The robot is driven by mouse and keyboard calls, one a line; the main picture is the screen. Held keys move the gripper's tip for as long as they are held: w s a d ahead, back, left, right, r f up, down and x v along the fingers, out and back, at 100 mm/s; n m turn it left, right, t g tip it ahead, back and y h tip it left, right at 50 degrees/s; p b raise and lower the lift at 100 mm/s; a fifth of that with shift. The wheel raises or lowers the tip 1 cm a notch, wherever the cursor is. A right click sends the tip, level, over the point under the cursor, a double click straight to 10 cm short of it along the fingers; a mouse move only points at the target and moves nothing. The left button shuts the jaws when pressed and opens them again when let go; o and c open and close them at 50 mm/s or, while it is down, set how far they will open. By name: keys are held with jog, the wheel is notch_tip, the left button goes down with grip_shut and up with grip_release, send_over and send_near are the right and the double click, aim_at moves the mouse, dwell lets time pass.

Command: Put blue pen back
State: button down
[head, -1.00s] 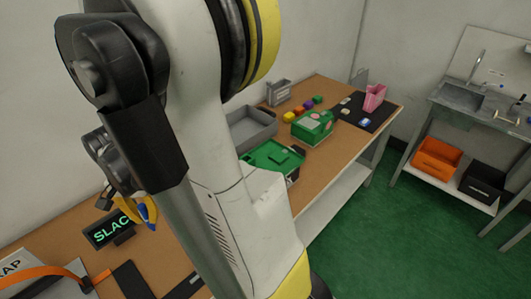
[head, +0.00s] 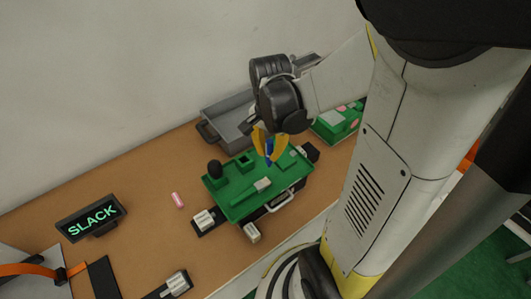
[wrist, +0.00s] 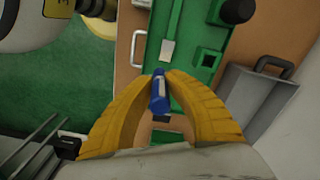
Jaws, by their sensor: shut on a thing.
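My gripper (head: 269,150) has yellow fingers that are shut on a blue pen (wrist: 159,92). In the wrist view the pen sits between the fingertips and points away from the camera. In the head view the pen (head: 269,147) shows as a small blue strip between the fingers, over the back right part of a green fixture (head: 232,207). The fixture carries a square socket (wrist: 208,60), a dark knob (wrist: 236,11) and a pale block (wrist: 168,50). The gap between the pen and the fixture is hard to judge.
A grey bin (head: 207,132) stands behind the fixture, and a green box (head: 330,130) stands right of it. A pink cylinder (head: 178,200) lies left on the table, near a SLACK sign (head: 92,218).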

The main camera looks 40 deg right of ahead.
jog(key=b, duration=0.3)
send_over(243, 154)
jog(key=s+a, duration=0.1)
jog(key=s, duration=0.1)
notch_tip(243, 154, down, 7)
jog(key=shift+f+b, duration=0.4)
jog(key=shift+f, duration=1.6)
jog(key=shift+f, duration=0.15)
jog(key=c, duration=1.4)
grip_release()
